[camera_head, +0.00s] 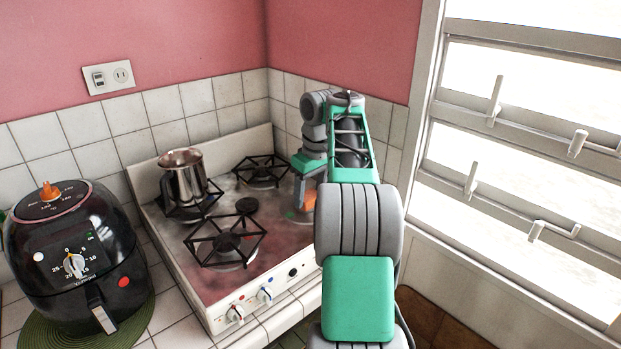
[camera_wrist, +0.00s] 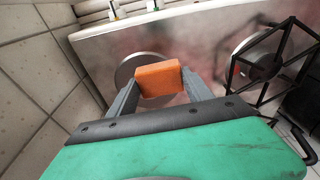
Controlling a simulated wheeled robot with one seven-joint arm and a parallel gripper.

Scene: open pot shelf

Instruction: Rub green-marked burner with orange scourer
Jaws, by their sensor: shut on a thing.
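My gripper (camera_wrist: 160,84) is shut on the orange scourer (camera_wrist: 159,79), which is a small orange block between the two grey fingers. In the head view the scourer (camera_head: 309,200) shows at the stove's right side, partly behind my arm. A small green mark (camera_head: 290,214) is on the stove top just left of it. In the wrist view a round grey burner plate (camera_wrist: 126,70) without a grate lies behind the scourer, partly hidden by it. I cannot tell whether the scourer touches the plate.
A metal pot (camera_head: 184,183) stands on the back left burner. Black grates cover the front left burner (camera_head: 226,243) and back right burner (camera_head: 262,172). A black air fryer (camera_head: 72,262) stands left of the stove. Tiled walls are behind and right; a window (camera_head: 520,160) is at right.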

